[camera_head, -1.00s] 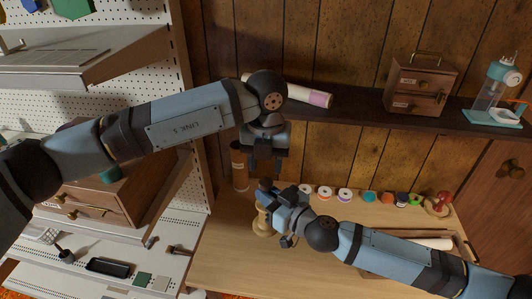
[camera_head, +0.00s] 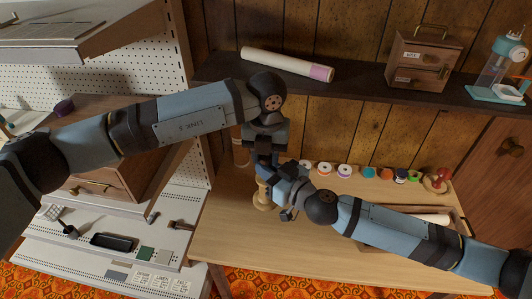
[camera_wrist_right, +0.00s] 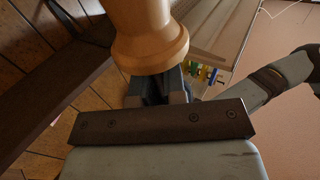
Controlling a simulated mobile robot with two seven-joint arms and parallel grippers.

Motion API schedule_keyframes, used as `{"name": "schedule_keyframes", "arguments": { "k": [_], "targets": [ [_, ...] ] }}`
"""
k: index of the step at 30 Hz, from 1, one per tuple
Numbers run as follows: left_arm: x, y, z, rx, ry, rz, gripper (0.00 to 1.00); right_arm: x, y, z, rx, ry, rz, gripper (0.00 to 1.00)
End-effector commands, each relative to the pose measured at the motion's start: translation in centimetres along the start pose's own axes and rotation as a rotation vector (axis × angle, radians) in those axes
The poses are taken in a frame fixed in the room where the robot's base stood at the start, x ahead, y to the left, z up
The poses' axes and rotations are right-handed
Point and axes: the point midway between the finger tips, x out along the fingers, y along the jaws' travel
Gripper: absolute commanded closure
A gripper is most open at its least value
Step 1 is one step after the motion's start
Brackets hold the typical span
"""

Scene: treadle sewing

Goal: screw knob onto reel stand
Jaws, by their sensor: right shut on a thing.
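The reel stand looks like a pale turned-wood piece (camera_head: 262,196) upright at the back left of the wooden table. In the right wrist view a large wooden part with a flared rim (camera_wrist_right: 150,45) fills the top. My right gripper (camera_head: 272,183) is at the stand's upper part, shut on it as far as I can see; its fingers (camera_wrist_right: 160,88) show just below the flared rim. My left gripper (camera_head: 265,155) points down directly above, close to the right gripper. Its fingertips are hidden, so its opening cannot be told. I cannot make out the knob.
Several thread spools (camera_head: 345,170) line the table's back edge. A brown cylinder (camera_head: 239,150) stands behind the grippers. A tray (camera_head: 385,240) lies under my right forearm. A shelf (camera_head: 370,98) runs above the table. The table's front middle (camera_head: 270,250) is clear.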

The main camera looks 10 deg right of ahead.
Motion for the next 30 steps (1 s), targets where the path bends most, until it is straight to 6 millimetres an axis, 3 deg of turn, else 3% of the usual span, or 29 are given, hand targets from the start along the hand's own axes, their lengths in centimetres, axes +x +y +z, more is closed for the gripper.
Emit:
{"name": "schedule_keyframes", "arguments": {
  "k": [4, 7, 15, 20, 24, 25, 28, 30],
  "targets": [
    [-0.03, 0.02, 0.01, 0.024, 0.0, 0.0, 0.94, 0.0, 0.02, -0.04, 0.0, 0.001, 0.0, 1.0],
    [-0.06, 0.01, 0.02, 0.134, 0.0, 0.0, 0.94, 0.01, 0.03, -0.05, 0.0, 0.001, 0.0, 1.0],
    [-0.06, 0.03, 0.05, 0.725, -0.001, 0.002, 0.94, 0.01, 0.03, -0.04, 0.0, 0.001, 0.001, 1.0],
    [0.0, 0.03, 0.03, 1.007, -0.001, 0.001, 0.94, 0.01, 0.03, -0.04, 0.0, 0.0, 0.001, 1.0],
    [0.03, 0.02, 0.02, 1.003, 0.0, 0.0, 0.94, 0.01, 0.03, -0.03, 0.0, 0.0, 0.001, 1.0],
    [0.04, 0.02, 0.01, 1.003, 0.0, 0.0, 0.64, 0.01, 0.03, -0.03, 0.0, 0.0, 0.001, 1.0],
    [0.04, 0.02, 0.02, 1.002, 0.0, 0.0, 0.41, 0.0, 0.03, -0.03, 0.0, 0.0, 0.001, 1.0],
    [0.04, 0.0, 0.01, 1.002, 0.0, -0.001, 0.36, 0.01, 0.03, -0.04, 0.0, 0.0, 0.001, 1.0]
  ]
}}
